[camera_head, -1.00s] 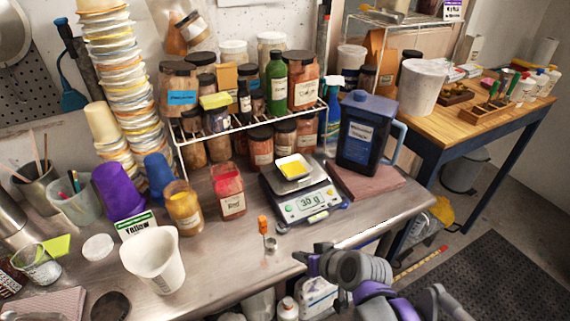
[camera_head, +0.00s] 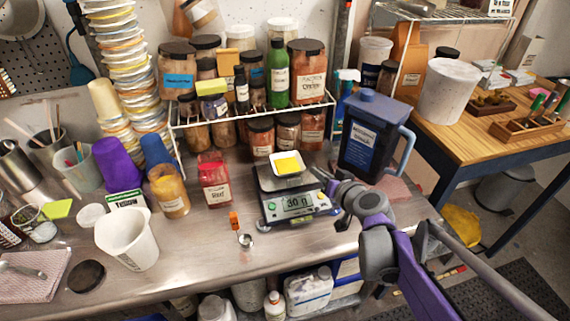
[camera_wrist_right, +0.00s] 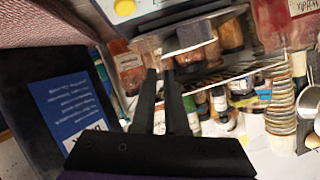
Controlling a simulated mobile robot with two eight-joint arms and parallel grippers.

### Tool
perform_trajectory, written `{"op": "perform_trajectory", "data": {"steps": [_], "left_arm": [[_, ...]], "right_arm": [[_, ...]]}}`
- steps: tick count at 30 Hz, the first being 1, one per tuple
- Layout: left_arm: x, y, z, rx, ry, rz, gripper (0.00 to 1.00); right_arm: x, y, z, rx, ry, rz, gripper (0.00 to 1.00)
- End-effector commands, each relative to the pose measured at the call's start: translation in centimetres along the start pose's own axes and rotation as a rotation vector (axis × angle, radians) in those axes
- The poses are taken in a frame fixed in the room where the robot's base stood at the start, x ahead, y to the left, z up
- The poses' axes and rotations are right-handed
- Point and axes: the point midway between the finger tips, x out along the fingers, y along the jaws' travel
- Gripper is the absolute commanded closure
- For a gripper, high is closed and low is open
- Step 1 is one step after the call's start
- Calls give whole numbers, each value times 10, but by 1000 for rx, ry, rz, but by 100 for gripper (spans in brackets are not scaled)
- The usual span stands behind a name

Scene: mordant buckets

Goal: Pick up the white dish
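The white dish (camera_head: 288,168) is a small square dish holding yellow powder. It sits on the pan of the digital scale (camera_head: 272,206), whose display reads about 30 g. My right gripper (camera_head: 322,174) reaches in from the lower right, its fingers close to the right side of the dish and scale pan. In the right wrist view the two dark fingers (camera_wrist_right: 159,72) are apart with a narrow gap. A pale edge lies at their tips, perhaps the dish; I cannot tell whether they touch it. My left gripper is not in view.
A blue jug (camera_head: 370,140) stands right behind my right gripper. A wire rack (camera_head: 330,103) with jars is behind the scale. The bench front is mostly clear.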

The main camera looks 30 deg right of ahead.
Motion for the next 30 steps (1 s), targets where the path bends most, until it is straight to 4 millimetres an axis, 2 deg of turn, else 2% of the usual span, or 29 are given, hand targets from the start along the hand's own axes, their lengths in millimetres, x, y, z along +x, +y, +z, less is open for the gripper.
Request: {"op": "perform_trajectory", "data": {"steps": [9,17,24,30], "left_arm": [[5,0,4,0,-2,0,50],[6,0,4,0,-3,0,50],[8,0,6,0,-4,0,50],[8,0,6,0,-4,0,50]], "right_arm": [[43,0,-1,0,1,-1,89],[64,0,-1,-1,1,-1,89],[99,-2,-3,-1,1,-1,89],[108,-1,-4,1,2,1,89]]}}
